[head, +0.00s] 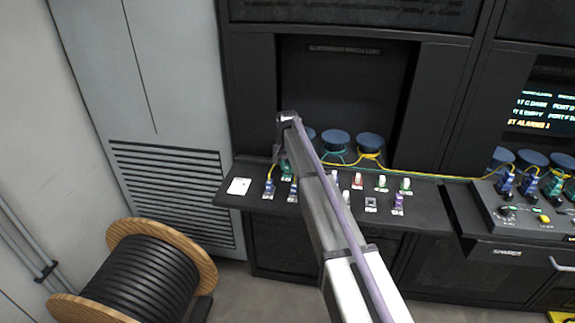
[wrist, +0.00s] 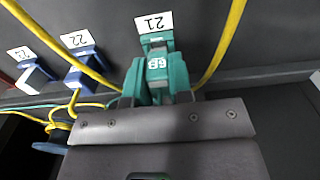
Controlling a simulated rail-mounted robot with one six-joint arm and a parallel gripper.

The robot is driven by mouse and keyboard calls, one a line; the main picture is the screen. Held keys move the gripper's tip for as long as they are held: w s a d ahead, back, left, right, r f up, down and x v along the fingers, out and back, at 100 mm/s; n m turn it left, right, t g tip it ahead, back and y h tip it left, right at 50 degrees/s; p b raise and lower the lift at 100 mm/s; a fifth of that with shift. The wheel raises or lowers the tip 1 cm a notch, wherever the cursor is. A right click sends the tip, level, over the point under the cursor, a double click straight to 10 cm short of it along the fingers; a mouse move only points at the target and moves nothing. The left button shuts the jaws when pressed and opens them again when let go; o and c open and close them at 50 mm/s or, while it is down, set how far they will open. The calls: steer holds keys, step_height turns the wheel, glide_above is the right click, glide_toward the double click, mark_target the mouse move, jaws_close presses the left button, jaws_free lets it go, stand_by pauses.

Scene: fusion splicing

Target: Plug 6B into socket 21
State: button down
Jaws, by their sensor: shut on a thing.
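In the wrist view, plug 6B (wrist: 158,78) is a teal connector with a white 6B mark. My gripper (wrist: 157,95) is shut on it from both sides. The plug is lined up with socket 21 (wrist: 157,42), below the white 21 label (wrist: 153,22). The plug's front end meets or nearly meets the socket; I cannot tell how deep it sits. In the head view, a bit of teal (head: 285,167) shows beside my arm at the left part of the shelf, and my arm hides the fingertips.
Blue connectors sit at labels 22 (wrist: 78,40) and 23 (wrist: 20,53) to the left in the wrist view. Yellow cables (wrist: 222,45) run on both sides of the plug. In the head view, a cable drum (head: 140,275) stands at lower left, and blue spools (head: 336,141) stand behind the shelf.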

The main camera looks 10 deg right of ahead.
steer(key=shift+f+b, duration=0.55)
stand_by(0.4)
steer(key=c, duration=0.9)
jaws_free()
steer(key=shift+c, duration=0.2)
steer(key=shift+r, duration=0.15)
step_height(320, 180, up, 11)
steer(key=p, duration=1.1)
steer(key=shift+f, duration=0.2)
